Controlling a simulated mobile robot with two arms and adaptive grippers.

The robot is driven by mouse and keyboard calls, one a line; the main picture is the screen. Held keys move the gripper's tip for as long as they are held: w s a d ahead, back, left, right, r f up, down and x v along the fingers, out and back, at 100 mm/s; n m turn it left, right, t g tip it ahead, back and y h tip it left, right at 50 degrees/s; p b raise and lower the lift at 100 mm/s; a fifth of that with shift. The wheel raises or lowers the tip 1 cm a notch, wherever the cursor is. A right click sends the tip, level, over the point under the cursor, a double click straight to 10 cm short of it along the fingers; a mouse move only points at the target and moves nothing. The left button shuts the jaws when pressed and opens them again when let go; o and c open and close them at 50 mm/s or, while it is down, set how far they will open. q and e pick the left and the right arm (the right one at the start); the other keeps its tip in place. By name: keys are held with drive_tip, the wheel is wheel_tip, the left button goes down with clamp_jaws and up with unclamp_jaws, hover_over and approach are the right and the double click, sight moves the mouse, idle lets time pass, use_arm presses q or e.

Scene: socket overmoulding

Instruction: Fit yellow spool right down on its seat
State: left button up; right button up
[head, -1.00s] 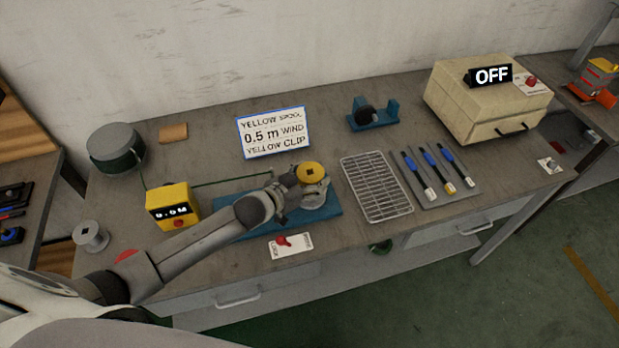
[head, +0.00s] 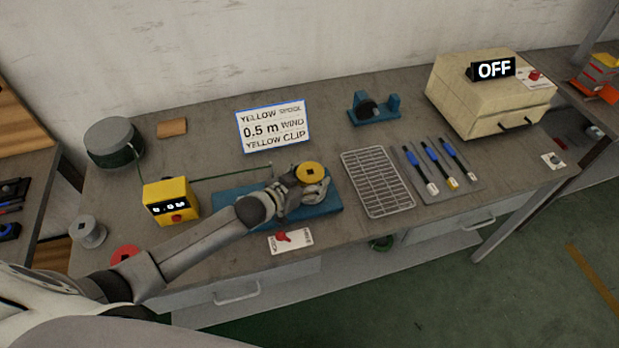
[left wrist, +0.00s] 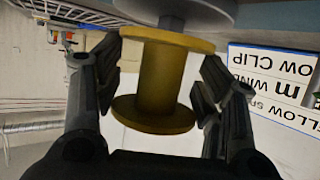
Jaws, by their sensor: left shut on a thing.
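The yellow spool (head: 310,171) is upright over the blue base plate (head: 235,207) on the bench. My left gripper (head: 308,187) is shut on it, coming in from the left. In the left wrist view, which is upside down, the yellow spool (left wrist: 160,78) stands between the two fingers, one on each side of its core. A grey round disc (left wrist: 178,12) lies against or very close to the spool's lower flange. I cannot tell whether a gap is left there. In the head view the hand and spool hide this seat. My right gripper is not in view.
A yellow counter box (head: 171,201) stands left of the base plate, with a green cord behind. A sign (head: 273,128) stands behind. A wire rack (head: 377,183) is close on the right. A red switch card (head: 290,241) lies in front.

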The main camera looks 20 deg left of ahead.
use_arm(q)
drive_tip(key=shift+f+b, duration=0.45)
drive_tip(key=shift+f, duration=0.25)
drive_tip(key=o, duration=1.1)
wheel_tip(320, 180, up, 10)
